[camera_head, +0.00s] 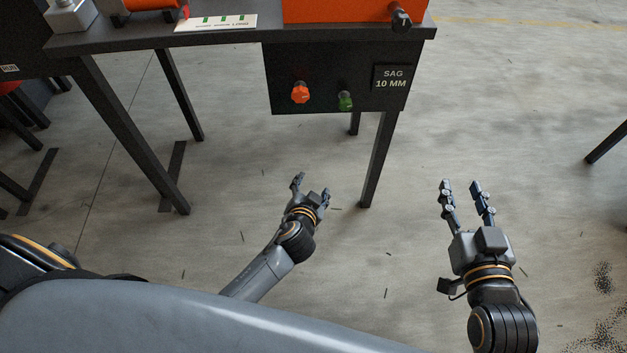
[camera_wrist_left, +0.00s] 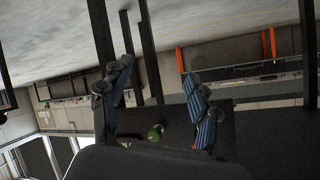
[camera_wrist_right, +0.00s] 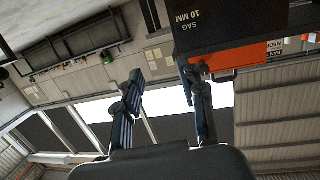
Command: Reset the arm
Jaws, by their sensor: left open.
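My left gripper (camera_head: 313,186) is open and empty, low in front of the dark table and below its hanging panel. Its spread fingers also show in the left wrist view (camera_wrist_left: 158,80). My right gripper (camera_head: 459,186) is open and empty over bare floor, to the right of the table's front leg. Its two fingers stand apart in the right wrist view (camera_wrist_right: 165,82). Neither gripper touches anything.
The dark table (camera_head: 225,35) carries an orange box (camera_head: 340,11). Its black panel (camera_head: 335,75) has an orange knob (camera_head: 299,92), a green knob (camera_head: 345,100) and a "SAG 10 MM" label (camera_head: 391,78). Table legs (camera_head: 378,160) stand near my left gripper. The floor (camera_head: 520,100) at right is clear.

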